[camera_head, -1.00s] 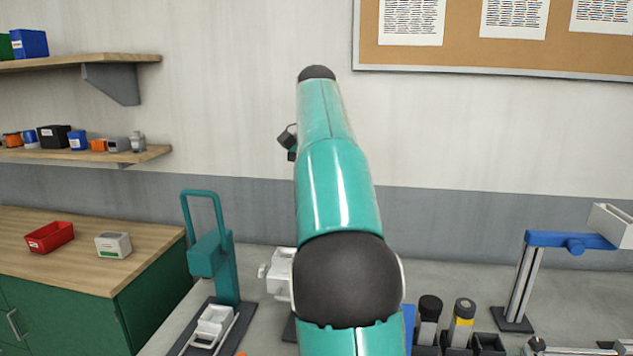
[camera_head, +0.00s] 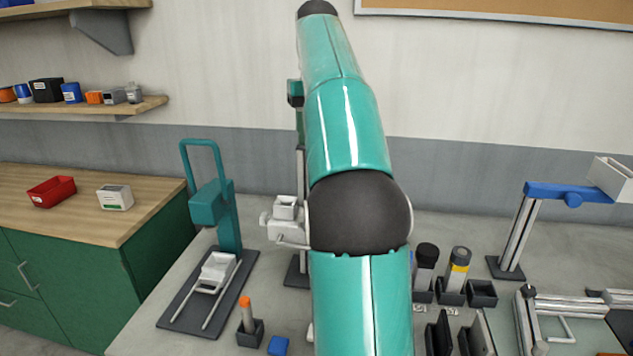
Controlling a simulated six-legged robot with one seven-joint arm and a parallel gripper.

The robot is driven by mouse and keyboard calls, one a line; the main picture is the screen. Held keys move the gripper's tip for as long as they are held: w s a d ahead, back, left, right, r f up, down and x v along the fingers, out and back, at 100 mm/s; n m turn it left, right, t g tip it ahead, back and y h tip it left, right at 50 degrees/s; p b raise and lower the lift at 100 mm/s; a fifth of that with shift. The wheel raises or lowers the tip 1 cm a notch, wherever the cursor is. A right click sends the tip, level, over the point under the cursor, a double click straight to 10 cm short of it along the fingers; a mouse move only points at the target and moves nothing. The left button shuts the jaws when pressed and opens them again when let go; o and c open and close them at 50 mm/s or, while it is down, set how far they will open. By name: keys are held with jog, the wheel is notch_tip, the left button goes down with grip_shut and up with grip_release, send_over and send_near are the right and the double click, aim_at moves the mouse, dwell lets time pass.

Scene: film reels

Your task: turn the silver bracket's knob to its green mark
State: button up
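A pale silver-white bracket (camera_head: 284,231) stands on a post just left of my arm, which hides its right side. A small round knob-like end (camera_head: 264,219) sticks out on its left. I cannot make out a green mark or which way the knob points. My teal arm rises through the middle of the view. My gripper is not visible, so I cannot tell where it is relative to the knob.
A teal stand (camera_head: 209,205) is on the left and a blue bracket (camera_head: 566,191) on the right. Dark holders with cylinders (camera_head: 459,265) stand right of my arm. An orange-topped stick (camera_head: 246,312) and a blue block (camera_head: 278,345) are in front.

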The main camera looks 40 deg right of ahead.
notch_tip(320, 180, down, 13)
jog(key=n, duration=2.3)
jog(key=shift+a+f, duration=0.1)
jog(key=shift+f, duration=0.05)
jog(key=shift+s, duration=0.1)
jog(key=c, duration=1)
